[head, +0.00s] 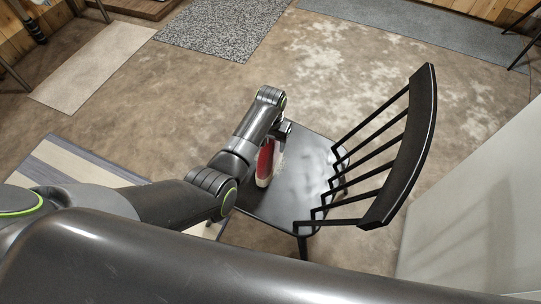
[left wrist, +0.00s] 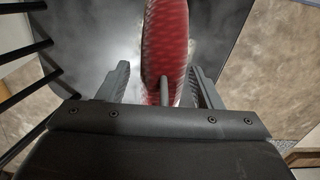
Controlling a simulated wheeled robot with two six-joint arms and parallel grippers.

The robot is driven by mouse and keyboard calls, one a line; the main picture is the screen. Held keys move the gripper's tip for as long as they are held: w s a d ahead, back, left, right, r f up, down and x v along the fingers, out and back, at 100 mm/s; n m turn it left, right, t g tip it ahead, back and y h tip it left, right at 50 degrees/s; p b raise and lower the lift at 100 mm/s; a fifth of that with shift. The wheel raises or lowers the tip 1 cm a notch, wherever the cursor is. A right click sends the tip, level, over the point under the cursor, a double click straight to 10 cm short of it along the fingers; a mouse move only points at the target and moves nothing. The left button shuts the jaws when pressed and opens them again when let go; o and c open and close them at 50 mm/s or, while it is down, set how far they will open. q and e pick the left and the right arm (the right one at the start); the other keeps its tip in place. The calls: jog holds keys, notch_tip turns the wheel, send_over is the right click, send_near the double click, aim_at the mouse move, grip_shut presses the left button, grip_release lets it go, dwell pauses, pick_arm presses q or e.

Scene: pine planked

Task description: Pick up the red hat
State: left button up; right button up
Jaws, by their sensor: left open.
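The red hat (head: 265,163) rests on the seat of a black chair (head: 299,183), with a pale band along its edge and partly hidden behind my left arm in the head view. In the left wrist view the red hat (left wrist: 167,45) stands narrow between the two fingers. My left gripper (head: 280,137) is at the hat, and in the wrist view its fingers (left wrist: 160,88) are apart, one on each side of the hat. I cannot tell whether either finger touches it. My right gripper is not in view.
The chair's slatted backrest (head: 405,150) rises to the right of the hat. A pale panel (head: 480,200) stands at the right. Rugs (head: 225,28) lie on the brown floor further back, and a striped rug (head: 75,165) lies at the left.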

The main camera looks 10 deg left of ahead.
pick_arm(q)
grip_shut()
dwell(0.3)
